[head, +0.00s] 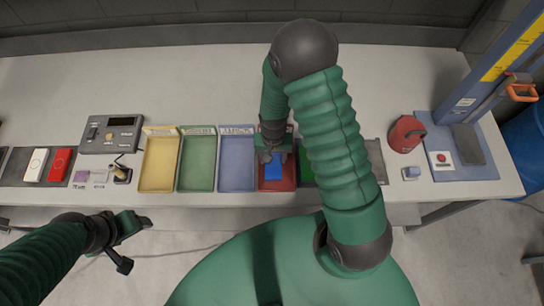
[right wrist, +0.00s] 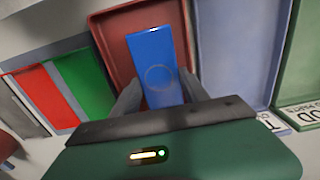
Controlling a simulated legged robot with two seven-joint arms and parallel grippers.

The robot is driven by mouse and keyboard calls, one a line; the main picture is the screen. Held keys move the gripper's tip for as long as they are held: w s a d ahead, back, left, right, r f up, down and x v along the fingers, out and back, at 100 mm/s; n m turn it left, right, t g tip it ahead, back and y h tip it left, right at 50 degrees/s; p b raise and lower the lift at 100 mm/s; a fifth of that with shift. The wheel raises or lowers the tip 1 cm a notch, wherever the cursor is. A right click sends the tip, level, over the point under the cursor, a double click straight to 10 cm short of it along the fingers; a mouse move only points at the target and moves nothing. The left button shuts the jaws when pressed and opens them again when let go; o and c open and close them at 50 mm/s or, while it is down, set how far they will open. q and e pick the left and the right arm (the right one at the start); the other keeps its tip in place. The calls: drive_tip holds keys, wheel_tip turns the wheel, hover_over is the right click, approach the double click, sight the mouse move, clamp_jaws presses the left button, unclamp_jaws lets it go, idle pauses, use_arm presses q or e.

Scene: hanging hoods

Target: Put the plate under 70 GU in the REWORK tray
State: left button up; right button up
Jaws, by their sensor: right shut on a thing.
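A blue plate (head: 272,171) with a faint ring on its face is between the fingers of my right gripper (head: 268,155). In the right wrist view the fingers (right wrist: 160,95) close on both sides of the plate (right wrist: 152,45). The plate is over the inside of a red tray (head: 291,185); whether it touches the floor of the tray (right wrist: 110,35) I cannot tell. The red tray's label is hidden, and I cannot read REWORK anywhere. My left gripper (head: 137,246) is empty and open, in front of the table at the lower left.
Yellow (head: 159,165), green (head: 197,165) and blue (head: 237,165) trays stand left of the red tray. A grey meter box (head: 110,134) and a white (head: 36,165) and a red plate (head: 61,163) are further left. A red object (head: 406,134) and a blue-based stand (head: 480,170) are right.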

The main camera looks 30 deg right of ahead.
drive_tip(key=shift+d+f, duration=0.55)
drive_tip(key=shift+d, duration=0.15)
drive_tip(key=shift+a+b, duration=0.1)
drive_tip(key=shift+b, duration=0.2)
drive_tip(key=o, duration=1.2)
drive_tip(key=shift+a, duration=0.2)
drive_tip(key=o, duration=0.4)
drive_tip(key=shift+a, duration=0.3)
drive_tip(key=shift+d, duration=0.4)
drive_tip(key=shift+a+r, duration=0.1)
drive_tip(key=shift+r, duration=0.15)
wheel_tip(320, 180, up, 16)
use_arm(q)
drive_tip(key=shift+s+d+f+b, duration=0.2)
drive_tip(key=shift+d+f+b, duration=0.25)
drive_tip(key=shift+f, duration=0.15)
use_arm(e)
drive_tip(key=s+a+n+t, duration=0.1)
drive_tip(key=s+a+n, duration=0.1)
drive_tip(key=s+a+n+t, duration=0.1)
drive_tip(key=s+n, duration=0.1)
drive_tip(key=shift+s+a+r+n, duration=0.1)
drive_tip(key=shift+s+a+n, duration=0.05)
drive_tip(key=shift+a+n, duration=0.25)
